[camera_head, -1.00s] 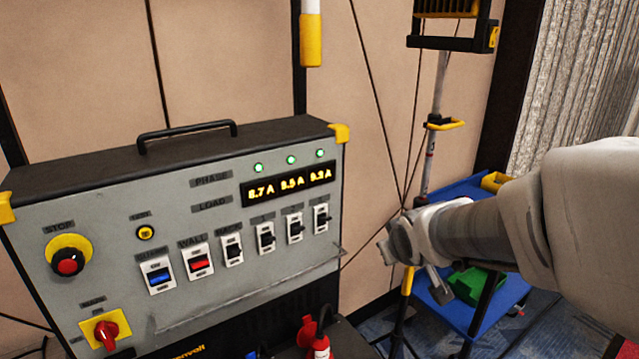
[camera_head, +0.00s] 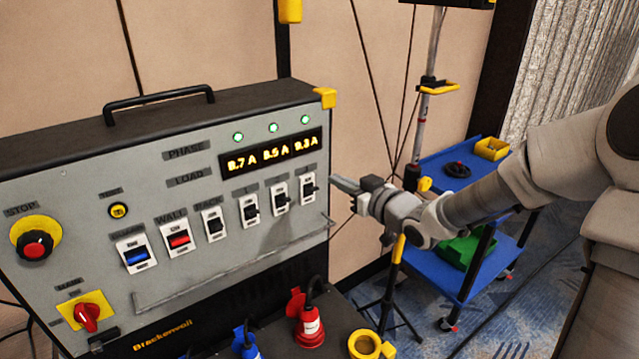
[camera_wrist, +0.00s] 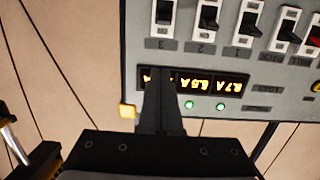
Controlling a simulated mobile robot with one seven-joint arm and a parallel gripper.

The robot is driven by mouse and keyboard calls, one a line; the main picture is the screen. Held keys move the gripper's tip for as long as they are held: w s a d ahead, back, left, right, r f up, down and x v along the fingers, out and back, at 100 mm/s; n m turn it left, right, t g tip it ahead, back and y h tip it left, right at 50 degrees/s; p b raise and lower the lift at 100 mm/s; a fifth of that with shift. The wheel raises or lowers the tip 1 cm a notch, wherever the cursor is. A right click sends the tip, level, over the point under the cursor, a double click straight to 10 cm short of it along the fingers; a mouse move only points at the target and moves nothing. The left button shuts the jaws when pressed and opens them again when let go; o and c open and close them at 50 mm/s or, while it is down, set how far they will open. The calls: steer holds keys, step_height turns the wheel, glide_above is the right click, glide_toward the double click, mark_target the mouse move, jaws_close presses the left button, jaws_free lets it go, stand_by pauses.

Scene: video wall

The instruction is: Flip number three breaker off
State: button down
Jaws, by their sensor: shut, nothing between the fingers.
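The number three breaker (camera_head: 308,187) is the rightmost white switch with a dark lever on the grey panel (camera_head: 75,262). The inverted wrist view shows this breaker (camera_wrist: 164,14) at the top, above its label 3. Breaker two (camera_head: 280,196) and breaker one (camera_head: 250,211) stand to its left in the head view. The three levers look alike. My gripper (camera_head: 337,183) is shut and empty, its tips just right of breaker three. In the wrist view my gripper (camera_wrist: 158,75) covers part of the display, below breaker three. I see no contact with the lever.
An amber display (camera_head: 272,152) and several green lamps sit above the breakers. A red stop button (camera_head: 35,245) and red rotary switch (camera_head: 87,316) are at the left. A metal guard bar (camera_head: 235,268) runs under the switches. A blue cart (camera_head: 470,275) stands behind my arm.

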mark_target(309, 176)
steer(key=shift+w+a, duration=0.1)
steer(key=x, duration=0.9)
steer(key=shift+r, duration=0.1)
steer(key=shift+w+a+f, duration=0.25)
steer(key=shift+w+f, duration=0.05)
steer(key=shift+w, duration=0.05)
steer(key=shift+s+d+f, duration=0.25)
steer(key=shift+s+f, duration=0.05)
steer(key=shift+f, duration=0.25)
steer(key=shift+s+d+f, duration=0.25)
steer(key=shift+s+f, duration=0.05)
steer(key=shift+f, duration=0.25)
steer(key=shift+s+d+f, duration=0.1)
steer(key=shift+s+f, duration=0.15)
steer(key=shift+f, duration=0.25)
steer(key=shift+f+b, duration=0.2)
steer(key=shift+b, duration=0.35)
